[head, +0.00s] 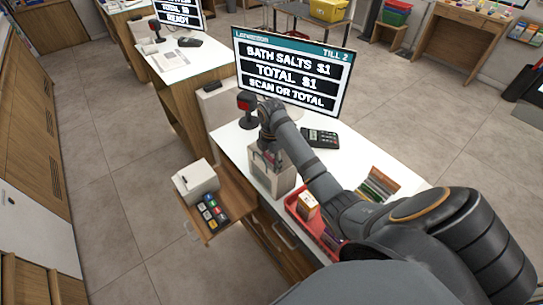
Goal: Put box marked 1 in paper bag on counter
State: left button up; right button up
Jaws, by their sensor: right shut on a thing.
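My right arm reaches in from the lower right across the counter (390,168). My right gripper (266,158) points down at the mouth of an upright grey-beige paper bag (271,184) at the counter's near-left edge. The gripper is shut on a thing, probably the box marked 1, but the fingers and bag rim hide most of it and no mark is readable. I cannot tell how far inside the bag it is. My left gripper is not in view.
A red tray (296,214) with a small orange-and-white box (307,205) lies right of the bag. A till screen (292,72), red-and-black scanner (246,106) and card reader (320,138) stand behind.

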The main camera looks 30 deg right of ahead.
jog(key=o, duration=1.3)
jog(key=shift+c, duration=0.2)
